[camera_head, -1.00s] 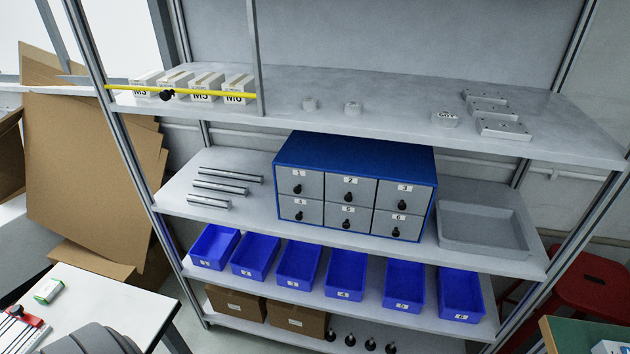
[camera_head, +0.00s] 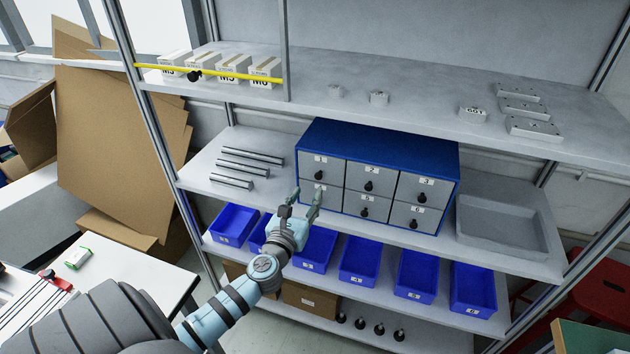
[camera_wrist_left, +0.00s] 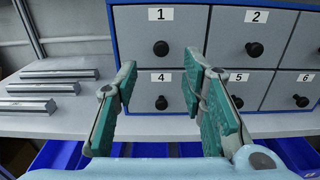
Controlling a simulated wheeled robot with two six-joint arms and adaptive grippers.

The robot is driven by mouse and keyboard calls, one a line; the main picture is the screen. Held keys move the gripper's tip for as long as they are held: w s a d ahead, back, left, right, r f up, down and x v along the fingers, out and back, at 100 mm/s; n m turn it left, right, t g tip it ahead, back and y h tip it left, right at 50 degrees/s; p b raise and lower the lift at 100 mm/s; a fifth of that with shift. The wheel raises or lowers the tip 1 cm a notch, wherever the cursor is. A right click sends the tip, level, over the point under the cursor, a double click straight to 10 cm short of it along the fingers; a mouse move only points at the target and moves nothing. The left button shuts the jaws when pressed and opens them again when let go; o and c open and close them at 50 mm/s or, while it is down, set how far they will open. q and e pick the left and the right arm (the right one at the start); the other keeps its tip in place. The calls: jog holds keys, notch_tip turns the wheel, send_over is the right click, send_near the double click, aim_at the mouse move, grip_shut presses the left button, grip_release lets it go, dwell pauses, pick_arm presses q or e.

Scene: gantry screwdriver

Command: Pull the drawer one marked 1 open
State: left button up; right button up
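The blue cabinet (camera_head: 370,142) stands on the middle shelf with grey drawers in two rows. Drawer 1 (camera_head: 331,163) is at its top left and looks shut, with a dark round knob (camera_head: 319,175). In the left wrist view, drawer 1 (camera_wrist_left: 185,32) and its knob (camera_wrist_left: 161,48) show ahead, above the gap between the fingers. My left gripper (camera_head: 302,198) is open and empty, in front of the cabinet's lower left corner. Its green-padded fingers (camera_wrist_left: 163,97) are apart and frame drawer 4 (camera_wrist_left: 150,84). No contact with the knob shows. My right gripper is not in view.
Metal bars (camera_head: 240,165) lie left of the cabinet. A grey tray (camera_head: 505,250) sits to its right. Blue bins (camera_head: 415,270) line the shelf below. The upper shelf (camera_head: 420,108) overhangs the cabinet, with boxes and small metal parts on it.

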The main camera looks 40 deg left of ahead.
aim_at(317, 178)
pick_arm(q)
jog(key=x, duration=0.7)
jog(key=shift+w+d+f+b, duration=0.1)
jog(key=shift+b, duration=0.25)
grip_shut()
